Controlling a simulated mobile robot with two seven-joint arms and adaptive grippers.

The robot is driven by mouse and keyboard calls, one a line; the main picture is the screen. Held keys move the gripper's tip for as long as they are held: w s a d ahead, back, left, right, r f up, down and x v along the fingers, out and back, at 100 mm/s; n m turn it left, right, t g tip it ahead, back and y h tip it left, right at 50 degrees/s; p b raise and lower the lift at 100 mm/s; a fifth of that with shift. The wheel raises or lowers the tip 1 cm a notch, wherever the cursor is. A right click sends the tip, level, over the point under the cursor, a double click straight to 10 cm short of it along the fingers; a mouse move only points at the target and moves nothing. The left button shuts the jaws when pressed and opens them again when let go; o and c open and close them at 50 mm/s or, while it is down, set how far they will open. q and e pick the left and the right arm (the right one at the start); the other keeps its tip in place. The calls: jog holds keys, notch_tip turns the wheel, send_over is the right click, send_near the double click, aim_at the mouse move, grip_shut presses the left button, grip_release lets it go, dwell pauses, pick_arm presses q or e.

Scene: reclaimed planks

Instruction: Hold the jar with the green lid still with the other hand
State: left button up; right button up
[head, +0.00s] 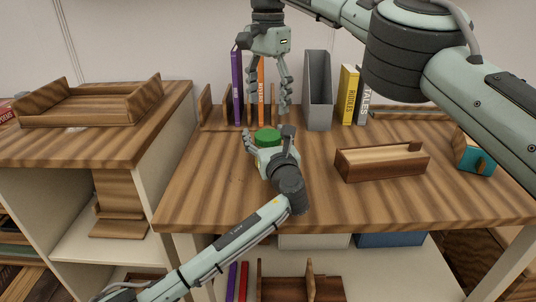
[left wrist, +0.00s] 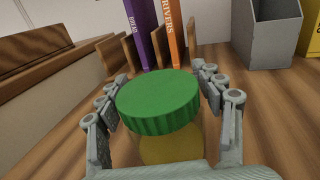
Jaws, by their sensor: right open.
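The jar's green lid (head: 267,135) shows near the shelf top's back left, and its yellowish body is mostly hidden by my left gripper (head: 268,140). In the left wrist view, the green lid (left wrist: 158,98) sits between the left gripper's two fingers (left wrist: 163,80), with the yellow body (left wrist: 170,150) below. The fingers flank the jar on both sides and look spread, with a small gap at the lid in the head view. My right gripper (head: 271,98) points down, open and empty, above and behind the lid.
Behind the jar stand a purple book (head: 237,88), an orange book (head: 261,92), a grey file holder (head: 317,92) and a yellow book (head: 348,95). A wooden box (head: 382,166) and a teal item (head: 474,155) lie to the right. The front left top is clear.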

pick_arm(q)
grip_shut()
dwell(0.4)
pick_arm(e)
jog(key=shift+c, duration=0.7)
jog(key=shift+s+d+f+m, duration=0.15)
jog(key=shift+f+m, duration=0.2)
jog(key=shift+m, duration=0.35)
jog(key=shift+s+d+m+y, duration=0.2)
jog(key=shift+m+y, duration=0.2)
jog(key=shift+m, duration=0.3)
jog(key=shift+s+d+r+m, duration=0.15)
jog(key=shift+d+m, duration=0.1)
jog(key=shift+m, duration=0.45)
jog(key=r+m, duration=0.1)
jog(key=s+d+r+m+t+y, duration=0.1)
jog(key=r+m, duration=0.1)
jog(key=d+r+m, duration=0.1)
jog(key=m, duration=0.1)
jog(key=shift+s+d+r+t+y, duration=0.15)
jog(key=shift+t+y, duration=0.25)
